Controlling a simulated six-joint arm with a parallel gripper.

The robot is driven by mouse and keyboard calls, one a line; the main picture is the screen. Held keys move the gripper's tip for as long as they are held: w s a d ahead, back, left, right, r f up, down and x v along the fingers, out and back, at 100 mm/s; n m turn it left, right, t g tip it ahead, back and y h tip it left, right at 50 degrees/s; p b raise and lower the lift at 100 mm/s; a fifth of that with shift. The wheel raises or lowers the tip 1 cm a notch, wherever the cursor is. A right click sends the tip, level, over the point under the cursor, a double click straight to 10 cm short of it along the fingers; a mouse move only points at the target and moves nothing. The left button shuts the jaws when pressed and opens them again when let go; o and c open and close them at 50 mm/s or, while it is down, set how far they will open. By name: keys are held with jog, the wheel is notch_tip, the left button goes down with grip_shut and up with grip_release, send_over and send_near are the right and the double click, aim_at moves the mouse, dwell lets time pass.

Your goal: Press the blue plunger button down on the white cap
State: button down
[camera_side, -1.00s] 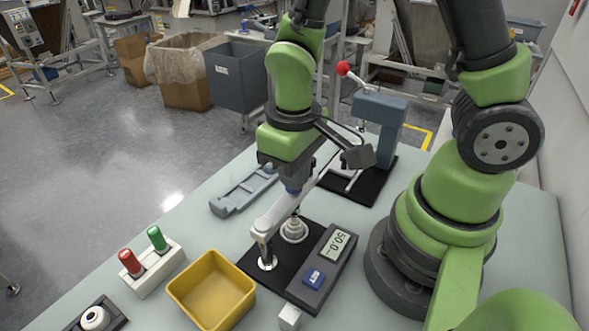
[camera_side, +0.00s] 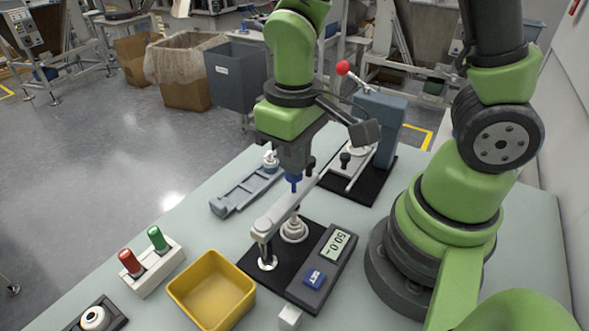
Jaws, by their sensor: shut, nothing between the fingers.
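The white cap (camera_side: 293,231) stands on a round base on the black plate (camera_side: 257,285), under a long light-grey bar (camera_side: 276,217). The bar is carried by a metal post at its near end. A small blue piece with a thin stem (camera_side: 294,182) shows above the bar, directly under my gripper (camera_side: 293,168); I cannot tell whether it is the plunger button or part of my fingertips. My gripper points down and is shut and empty. Contact between it and the blue piece cannot be made out.
A grey unit with a display and blue button (camera_side: 315,279) stands right of the cap. A yellow bin (camera_side: 212,291) and a red-green button box (camera_side: 147,266) are at front left. A grey fixture (camera_side: 245,191) lies behind left; a red-knobbed press (camera_side: 379,108) stands behind right.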

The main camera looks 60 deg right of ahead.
jog(key=shift+r, duration=2.5)
jog(key=shift+r, duration=0.1)
jog(key=s+d+r+m+t+y, duration=0.2)
jog(key=s+r+m+t, duration=0.2)
jog(key=r, duration=0.6)
jog(key=s+t, duration=0.2)
jog(key=t, duration=0.1)
jog(key=shift+s+d+r, duration=0.15)
jog(key=shift+s+r, duration=0.1)
jog(key=shift+s, duration=0.1)
